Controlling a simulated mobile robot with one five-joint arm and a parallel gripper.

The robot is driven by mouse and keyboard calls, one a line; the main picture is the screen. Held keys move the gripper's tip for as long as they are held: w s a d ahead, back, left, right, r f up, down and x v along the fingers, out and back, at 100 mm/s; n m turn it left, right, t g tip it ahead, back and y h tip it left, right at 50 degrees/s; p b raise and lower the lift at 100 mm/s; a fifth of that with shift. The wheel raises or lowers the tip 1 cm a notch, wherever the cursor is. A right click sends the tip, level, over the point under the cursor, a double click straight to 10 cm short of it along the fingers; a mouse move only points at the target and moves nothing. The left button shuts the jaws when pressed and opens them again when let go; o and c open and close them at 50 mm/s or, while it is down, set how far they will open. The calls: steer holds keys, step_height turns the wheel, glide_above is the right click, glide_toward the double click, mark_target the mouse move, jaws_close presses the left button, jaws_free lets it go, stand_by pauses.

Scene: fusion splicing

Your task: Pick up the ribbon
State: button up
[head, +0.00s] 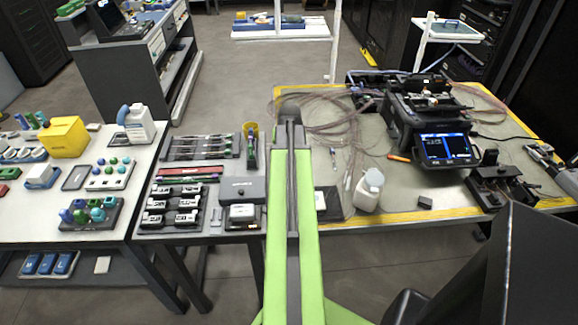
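Thin, pale pinkish fibre strands (318,107) lie in loose loops on the yellow-edged table, left of the black fusion splicer (428,112). I cannot tell which strand, if any, is the ribbon. The splicer's small blue screen is lit. My green arm or column part rises from the bottom middle and covers the seam between the two tables and part of the loops. My gripper's fingers do not show anywhere.
The yellow-edged table (405,216) also holds a white bottle (369,190). The left tables carry a tool rack (199,147), a yellow box (64,138), a white jug (136,124) and small holders. Grey floor (225,60) is open behind the tables.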

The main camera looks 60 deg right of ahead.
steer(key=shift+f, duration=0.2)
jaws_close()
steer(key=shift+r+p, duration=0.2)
steer(key=shift+p, duration=0.2)
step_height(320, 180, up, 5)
steer(key=p, duration=0.5)
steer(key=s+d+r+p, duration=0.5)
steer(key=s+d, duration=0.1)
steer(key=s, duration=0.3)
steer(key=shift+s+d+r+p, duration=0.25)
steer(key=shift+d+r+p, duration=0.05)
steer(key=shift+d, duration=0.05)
